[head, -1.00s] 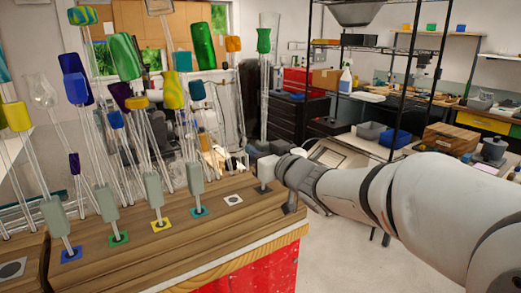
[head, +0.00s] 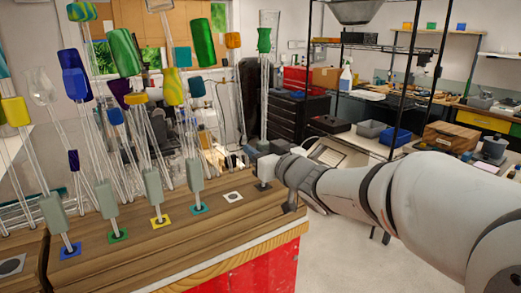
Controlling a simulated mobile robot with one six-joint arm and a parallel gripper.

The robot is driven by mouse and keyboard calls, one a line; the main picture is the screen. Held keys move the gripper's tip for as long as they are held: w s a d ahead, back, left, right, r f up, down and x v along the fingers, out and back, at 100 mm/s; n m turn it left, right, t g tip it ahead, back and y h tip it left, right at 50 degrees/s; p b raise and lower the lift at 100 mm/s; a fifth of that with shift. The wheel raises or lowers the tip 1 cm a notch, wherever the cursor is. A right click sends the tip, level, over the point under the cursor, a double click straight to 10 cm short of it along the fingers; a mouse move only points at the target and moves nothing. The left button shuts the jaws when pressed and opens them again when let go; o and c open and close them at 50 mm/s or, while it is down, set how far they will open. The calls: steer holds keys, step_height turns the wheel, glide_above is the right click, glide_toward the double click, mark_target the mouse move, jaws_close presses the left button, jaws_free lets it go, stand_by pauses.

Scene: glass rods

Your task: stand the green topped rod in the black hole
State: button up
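The green topped rod (head: 264,40) is a tall clear glass rod with a small green top. It stands upright at the right end of the wooden rack (head: 200,232). My gripper (head: 265,167) comes in from the right and is shut around the rod's lower part, low over the rack. The rod's foot meets a small dark patch (head: 262,187), which looks like the black hole's marker. The hole itself is hidden by the rod and gripper, so how deep the foot sits cannot be told.
An empty white-marked hole (head: 233,197) lies just left of my gripper. Left of it, several rods with coloured tops stand in cyan (head: 199,210), yellow (head: 160,223), green and blue-marked holes, leaning variously. Black metal shelving (head: 400,100) stands behind my arm.

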steer(key=o, duration=0.3)
